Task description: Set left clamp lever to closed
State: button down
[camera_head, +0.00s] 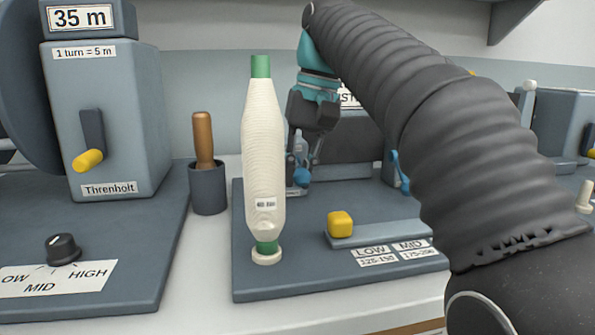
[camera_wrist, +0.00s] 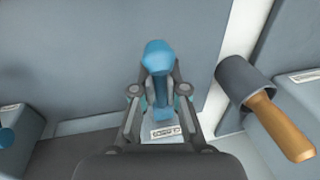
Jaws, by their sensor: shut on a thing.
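The left clamp lever (camera_head: 302,178) is blue and stands behind the white-wound bobbin at the back of the grey board. In the wrist view the lever's rounded blue end (camera_wrist: 158,57) shows between the two fingers. My gripper (camera_head: 304,163) reaches down to it from above and is shut on it; the gripper also shows in the wrist view (camera_wrist: 159,90). A small label (camera_wrist: 165,131) lies below the lever, its text too blurred to read. In the head view the fingers partly hide the lever's lower part. A second blue lever (camera_head: 400,172) stands to the right.
The tall bobbin (camera_head: 264,150) stands upright in front of my gripper. A wooden-handled tool (camera_head: 203,140) sits in a grey cup (camera_head: 208,190) to the left. A yellow knob (camera_head: 340,224) is on a slider at the board's front. My arm covers the right side.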

jog(key=shift+s+r, duration=0.25)
jog(key=shift+s, duration=0.05)
jog(key=c, duration=1.4)
grip_release()
jog(key=o, duration=0.4)
jog(key=shift+s+d+r, duration=0.1)
jog(key=shift+s+d, duration=0.05)
jog(key=shift+s, duration=0.1)
jog(key=shift+o, duration=0.2)
jog(key=shift+w, duration=0.15)
